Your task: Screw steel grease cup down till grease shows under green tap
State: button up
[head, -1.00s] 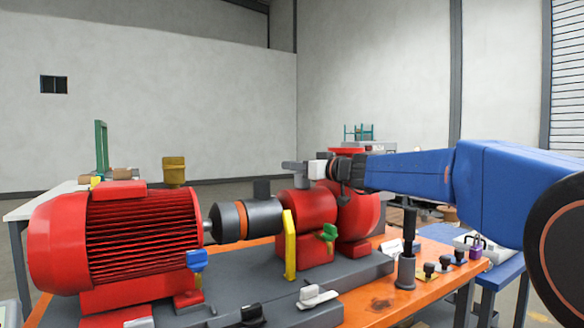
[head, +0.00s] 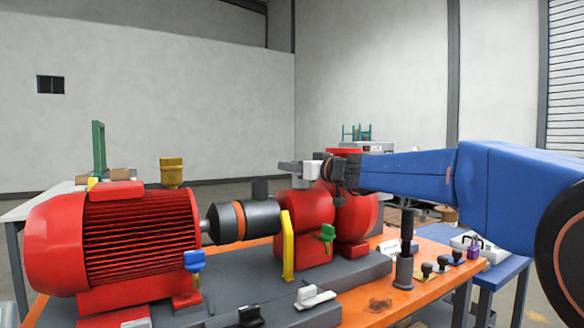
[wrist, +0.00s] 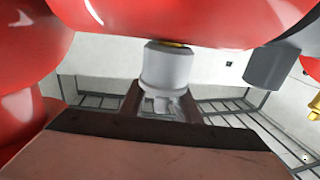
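The steel grease cup (wrist: 168,68) shows in the wrist view below a red housing, with a narrower stem toward me and a thin yellow rim at its far end. My gripper (wrist: 161,100) has its two brown fingers on either side of the stem; I cannot tell whether they touch the cup. In the head view my gripper (head: 293,167) is just above the red bearing housing (head: 305,215), and the cup is hard to make out there. The green tap (head: 327,233) is on the front of that housing. No grease can be made out under it.
A blue tap (head: 194,260) and a yellow bar (head: 288,246) stand in front. Black knobs (head: 427,270) and a dark post (head: 406,232) are at right.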

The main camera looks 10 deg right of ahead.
jog(key=v, duration=1.7)
jog(key=shift+s, duration=0.2)
jog(key=shift+d, duration=0.15)
